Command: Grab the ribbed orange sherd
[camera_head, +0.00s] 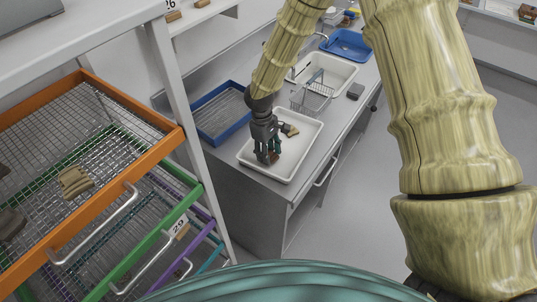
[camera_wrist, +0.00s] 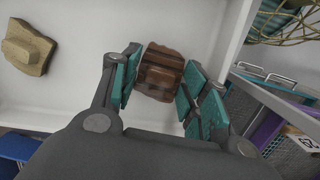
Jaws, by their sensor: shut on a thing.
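The ribbed orange-brown sherd (camera_wrist: 160,72) is between the teal finger pads of my gripper (camera_wrist: 163,82) in the wrist view. My gripper is shut on it, with its ridged face toward the camera. In the head view my gripper (camera_head: 267,158) points down into the white tray (camera_head: 286,181) on the bench, and its fingers mostly hide the sherd. I cannot tell whether the sherd still touches the tray floor.
A tan sherd (camera_wrist: 27,47) lies in the same tray, apart from my gripper. A blue-rimmed mesh tray (camera_head: 222,113) is to the left, and a wire basket (camera_head: 312,98) and sink (camera_head: 335,72) are behind. Wire drawers with an orange front (camera_head: 165,147) stand at left.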

